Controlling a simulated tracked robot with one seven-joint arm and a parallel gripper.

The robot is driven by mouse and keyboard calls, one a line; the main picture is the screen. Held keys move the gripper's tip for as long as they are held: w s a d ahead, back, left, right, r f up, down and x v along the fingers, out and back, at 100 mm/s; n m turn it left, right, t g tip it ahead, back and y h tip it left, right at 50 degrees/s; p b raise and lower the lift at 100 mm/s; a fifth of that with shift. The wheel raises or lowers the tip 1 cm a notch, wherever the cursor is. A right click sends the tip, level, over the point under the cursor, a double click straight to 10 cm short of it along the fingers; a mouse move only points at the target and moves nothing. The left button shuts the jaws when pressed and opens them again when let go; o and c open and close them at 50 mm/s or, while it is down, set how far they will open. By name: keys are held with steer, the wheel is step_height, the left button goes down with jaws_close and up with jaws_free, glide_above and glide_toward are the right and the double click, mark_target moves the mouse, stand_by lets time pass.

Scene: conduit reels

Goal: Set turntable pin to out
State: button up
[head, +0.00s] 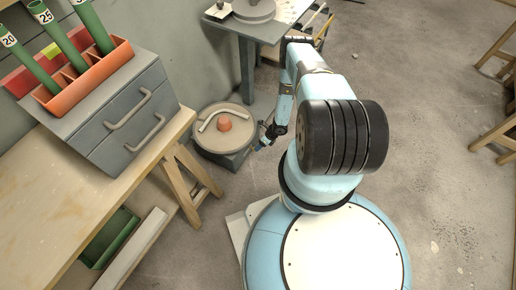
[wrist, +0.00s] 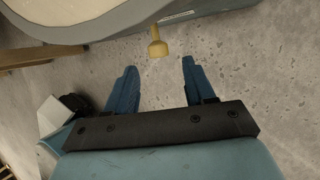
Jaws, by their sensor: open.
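The turntable (head: 208,141) is a low round unit on the floor, with a pale top, an orange-red hub (head: 225,125) and a light curved piece on it. In the wrist view its grey rim (wrist: 110,22) crosses the top left. The turntable pin (wrist: 157,44) is a yellow knob on a short stem, sticking out from the turntable's side. My gripper (wrist: 157,82) is open, its two blue fingers apart, with the pin beyond the tips and roughly midway between them. Nothing is between the fingers. In the head view my gripper (head: 264,143) is small beside the turntable's right side; the pin cannot be made out there.
A wooden bench (head: 95,195) with a grey drawer unit (head: 130,120) and an orange rack (head: 88,78) of green tubes stands at the left. A grey table (head: 262,30) stands behind the turntable. Open concrete floor (head: 420,110) lies to the right.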

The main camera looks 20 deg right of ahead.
steer(key=v, duration=0.9)
steer(key=shift+d+r, duration=0.2)
steer(key=shift+r, duration=0.15)
steer(key=shift+s, duration=0.1)
